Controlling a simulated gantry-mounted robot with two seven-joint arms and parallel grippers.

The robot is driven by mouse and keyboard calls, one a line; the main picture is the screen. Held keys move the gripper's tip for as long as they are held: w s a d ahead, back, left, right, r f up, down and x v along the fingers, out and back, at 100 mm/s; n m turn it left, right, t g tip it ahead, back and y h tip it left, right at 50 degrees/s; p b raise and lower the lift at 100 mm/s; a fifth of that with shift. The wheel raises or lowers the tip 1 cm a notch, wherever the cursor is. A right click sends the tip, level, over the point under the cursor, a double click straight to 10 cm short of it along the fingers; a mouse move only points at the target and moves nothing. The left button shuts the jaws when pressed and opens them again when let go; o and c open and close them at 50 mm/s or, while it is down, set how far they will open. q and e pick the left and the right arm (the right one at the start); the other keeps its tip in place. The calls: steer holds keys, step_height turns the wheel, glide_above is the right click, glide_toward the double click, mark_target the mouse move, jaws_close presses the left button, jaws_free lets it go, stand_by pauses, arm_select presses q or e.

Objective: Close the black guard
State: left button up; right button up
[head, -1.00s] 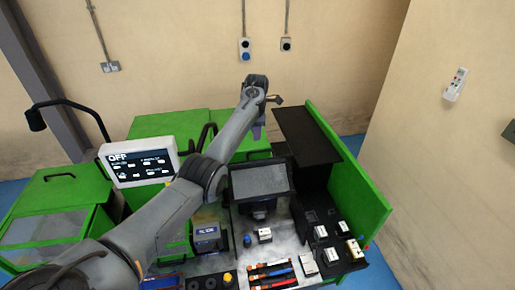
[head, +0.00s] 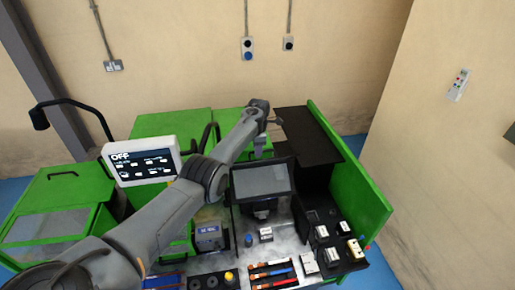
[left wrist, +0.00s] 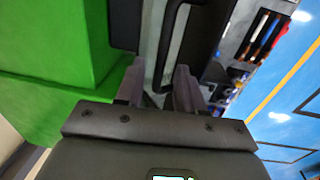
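The black guard is a black frame around a grey pane (head: 262,180), standing tilted up near the middle of the machine in the head view. My left gripper (head: 263,150) is above and behind its top edge, pointing down. In the left wrist view the two fingers of my left gripper (left wrist: 158,82) are apart. A black bar handle (left wrist: 168,40) runs along a pale pane and its near end lies between the fingertips in the picture. I cannot tell whether the fingers touch it. My right gripper is in neither view.
A black shelf-like panel (head: 306,135) and a green side wall (head: 350,175) stand right of the guard. A white display (head: 141,162) reading OFF is at the left. Small parts and coloured-handled tools (head: 270,272) lie in front.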

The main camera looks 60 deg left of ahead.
mark_target(260, 160)
arm_select(q)
jaws_close()
stand_by(0.3)
steer(key=shift+s+d+r+p, duration=0.2)
steer(key=shift+d+r+p, duration=0.15)
steer(key=shift+p, duration=0.8)
steer(key=d+p, duration=0.1)
steer(key=p, duration=0.1)
steer(key=s+d+y+p, duration=0.1)
steer(key=d+p, duration=0.1)
steer(key=p, duration=0.1)
steer(key=s+d+t+y+p, duration=0.1)
steer(key=d+p, duration=0.1)
steer(key=shift+s+r+p, duration=0.1)
steer(key=shift+r+p, duration=0.25)
steer(key=shift+r, duration=0.05)
steer(key=s+d+f+t+y, duration=0.1)
steer(key=s+d+y, duration=0.2)
steer(key=d, duration=0.6)
steer(key=shift+s+f+p, duration=0.4)
steer(key=shift+s, duration=0.1)
